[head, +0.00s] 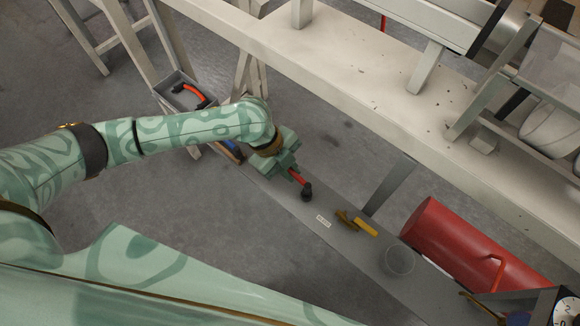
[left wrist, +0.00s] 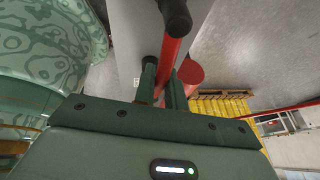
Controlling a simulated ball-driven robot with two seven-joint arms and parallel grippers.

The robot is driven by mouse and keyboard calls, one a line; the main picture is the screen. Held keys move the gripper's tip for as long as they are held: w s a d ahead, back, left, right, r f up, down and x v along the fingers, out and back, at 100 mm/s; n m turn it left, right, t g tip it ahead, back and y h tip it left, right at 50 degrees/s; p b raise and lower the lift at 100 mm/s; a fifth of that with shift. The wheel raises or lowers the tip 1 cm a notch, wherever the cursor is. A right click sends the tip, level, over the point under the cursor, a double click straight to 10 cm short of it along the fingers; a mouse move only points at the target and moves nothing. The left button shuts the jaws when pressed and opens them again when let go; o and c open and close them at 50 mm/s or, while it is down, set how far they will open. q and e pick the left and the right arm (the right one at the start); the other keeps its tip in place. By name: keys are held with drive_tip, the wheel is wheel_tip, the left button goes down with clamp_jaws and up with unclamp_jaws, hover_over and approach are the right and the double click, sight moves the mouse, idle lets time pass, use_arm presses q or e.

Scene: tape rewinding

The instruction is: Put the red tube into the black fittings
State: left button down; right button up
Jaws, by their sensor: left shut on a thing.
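My left gripper (head: 285,161) is shut on a red tube (head: 297,177) above the grey narrow shelf (head: 270,184). The tube sticks out of the fingers toward the lower right in the head view. A black piece (head: 306,191) shows at its lower end; I cannot tell whether it is the tube's own end or a fitting on the shelf. In the left wrist view, the red tube (left wrist: 167,62) passes between the fingers and has a black end (left wrist: 176,20) at the top. The other end is hidden by the gripper. My right gripper is not in view.
A grey tray (head: 172,94) at upper left holds another red piece with black ends (head: 194,93). Yellow clamp-like tools (head: 356,222) and a clear cup (head: 398,262) are on the shelf. A red cylinder (head: 460,245) and white beam (head: 350,90) flank it.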

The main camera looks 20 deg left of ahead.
use_arm(q)
drive_tip(key=shift+f, duration=0.3)
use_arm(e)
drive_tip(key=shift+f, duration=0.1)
use_arm(q)
drive_tip(key=shift+f, duration=0.1)
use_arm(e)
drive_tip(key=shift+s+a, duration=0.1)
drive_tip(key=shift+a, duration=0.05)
use_arm(q)
drive_tip(key=shift+f, duration=0.25)
drive_tip(key=shift+f+b, duration=0.15)
drive_tip(key=shift+b, duration=0.15)
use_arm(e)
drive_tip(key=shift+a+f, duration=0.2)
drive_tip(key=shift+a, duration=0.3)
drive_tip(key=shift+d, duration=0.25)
use_arm(q)
drive_tip(key=c, duration=1.4)
unclamp_jaws()
drive_tip(key=shift+o, duration=0.2)
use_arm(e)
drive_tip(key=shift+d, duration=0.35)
